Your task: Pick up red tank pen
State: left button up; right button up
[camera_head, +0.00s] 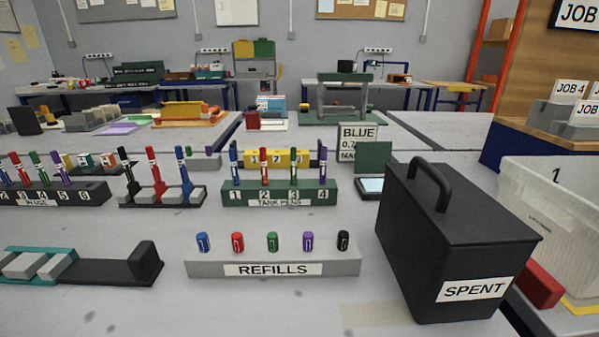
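The red tank pen (264,166) stands upright in slot 2 of the green rack (280,194), which is labelled TANK PENS. In the same rack, a blue pen (234,164) stands in slot 1, a green pen (294,167) in slot 3 and a purple pen (323,166) in slot 4. Neither of my grippers shows in the head view.
Left of the green rack, a small rack (160,196) holds black, red and blue pens. A dark numbered rack (45,196) is further left. The grey REFILLS block (272,265) is in front. A tall black SPENT box (462,240) stands right.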

aim_at(263, 151)
jog(key=k+j+z, duration=0.25)
jog(key=k, duration=0.5)
jog(key=k+j+z, duration=0.1)
jog(key=k+z, duration=0.2)
jog(key=k, duration=0.5)
